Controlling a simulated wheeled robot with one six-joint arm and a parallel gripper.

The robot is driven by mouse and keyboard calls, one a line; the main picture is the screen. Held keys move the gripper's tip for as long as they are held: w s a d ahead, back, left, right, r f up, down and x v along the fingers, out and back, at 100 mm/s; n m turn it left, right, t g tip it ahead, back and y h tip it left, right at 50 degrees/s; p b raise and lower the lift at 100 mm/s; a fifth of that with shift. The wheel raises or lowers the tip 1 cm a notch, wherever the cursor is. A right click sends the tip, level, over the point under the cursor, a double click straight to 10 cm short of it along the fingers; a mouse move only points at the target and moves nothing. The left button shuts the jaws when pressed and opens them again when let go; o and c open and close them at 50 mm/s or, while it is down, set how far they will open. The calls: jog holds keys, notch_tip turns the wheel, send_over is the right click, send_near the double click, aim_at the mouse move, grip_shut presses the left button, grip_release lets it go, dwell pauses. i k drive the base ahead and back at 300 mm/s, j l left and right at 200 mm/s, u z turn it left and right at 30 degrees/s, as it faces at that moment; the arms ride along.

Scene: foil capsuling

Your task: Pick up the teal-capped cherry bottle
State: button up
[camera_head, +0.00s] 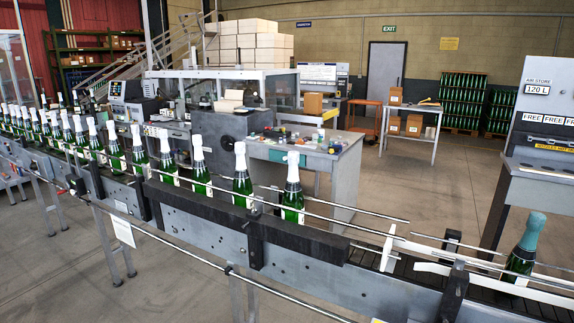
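A bottle with a teal foil cap (524,248) stands on the conveyor at the far right. Its glass looks dark green, and its lower part is hidden behind the guide rail. I cannot make out any cherry marking on it. It looks slightly tilted and stands apart from the other bottles. My gripper is not in view.
White-capped green bottles (293,197) stand in a row along the conveyor (300,245), between thin metal guide rails. A gap with white guide pieces (388,250) separates them from the teal-capped bottle. A grey machine (545,150) stands behind that bottle. Open floor lies beyond the conveyor.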

aim_at(521, 259)
jog(key=i+l, duration=0.1)
jog(key=l, duration=0.2)
jog(key=i+z, duration=0.1)
jog(key=z, duration=1.2)
jog(key=j+z, duration=0.15)
jog(key=z, duration=0.3)
jog(key=i+j+z, duration=0.1)
jog(key=z, duration=0.35)
jog(key=j+z, duration=0.4)
jog(key=l, duration=0.1)
